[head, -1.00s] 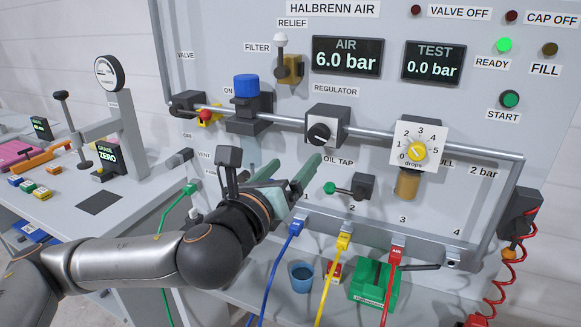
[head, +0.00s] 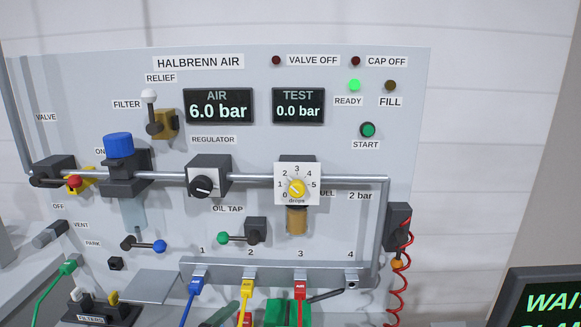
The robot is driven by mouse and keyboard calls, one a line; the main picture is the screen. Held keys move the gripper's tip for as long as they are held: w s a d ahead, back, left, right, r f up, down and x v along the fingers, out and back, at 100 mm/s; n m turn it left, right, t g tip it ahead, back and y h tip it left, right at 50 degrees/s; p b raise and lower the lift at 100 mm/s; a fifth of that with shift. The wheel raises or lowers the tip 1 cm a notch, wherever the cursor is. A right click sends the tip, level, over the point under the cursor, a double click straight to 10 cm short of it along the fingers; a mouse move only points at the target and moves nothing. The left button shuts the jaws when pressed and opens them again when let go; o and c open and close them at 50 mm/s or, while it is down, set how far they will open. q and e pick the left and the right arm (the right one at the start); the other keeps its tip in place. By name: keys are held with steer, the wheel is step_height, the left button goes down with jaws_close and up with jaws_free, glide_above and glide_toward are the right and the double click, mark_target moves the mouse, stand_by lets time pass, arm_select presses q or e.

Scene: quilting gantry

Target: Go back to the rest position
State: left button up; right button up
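Neither of my grippers can be made out in the head view. A dark shape cut off at the bottom edge, between the blue and yellow hoses, is too small to identify. The Halbrenn Air panel (head: 330,140) faces me. Its AIR display (head: 218,106) reads 6.0 bar and its TEST display (head: 298,105) reads 0.0 bar. The green READY lamp (head: 354,86) is lit.
A pipe (head: 340,178) crosses the panel, with a blue-capped filter (head: 119,146), a regulator (head: 208,176) and a drops dial (head: 297,184). Hoses hang from a manifold (head: 225,270). A coiled red hose (head: 403,262) hangs right. A dark screen (head: 543,298) stands lower right.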

arm_select(q)
steer(key=s+a+f+n+g+y, duration=0.1)
steer(key=s+a+f+n+g, duration=0.1)
steer(key=s+f+n, duration=0.7)
steer(key=s+a+f+n+g+y, duration=0.1)
steer(key=s+a+f+n, duration=0.2)
steer(key=s+f+n, duration=0.6)
step_height(320, 180, down, 10)
steer(key=s, duration=0.3)
steer(key=shift+a+r+n+g, duration=0.25)
steer(key=shift+a+n+g, duration=0.05)
steer(key=shift+n+g, duration=0.1)
stand_by(1.3)
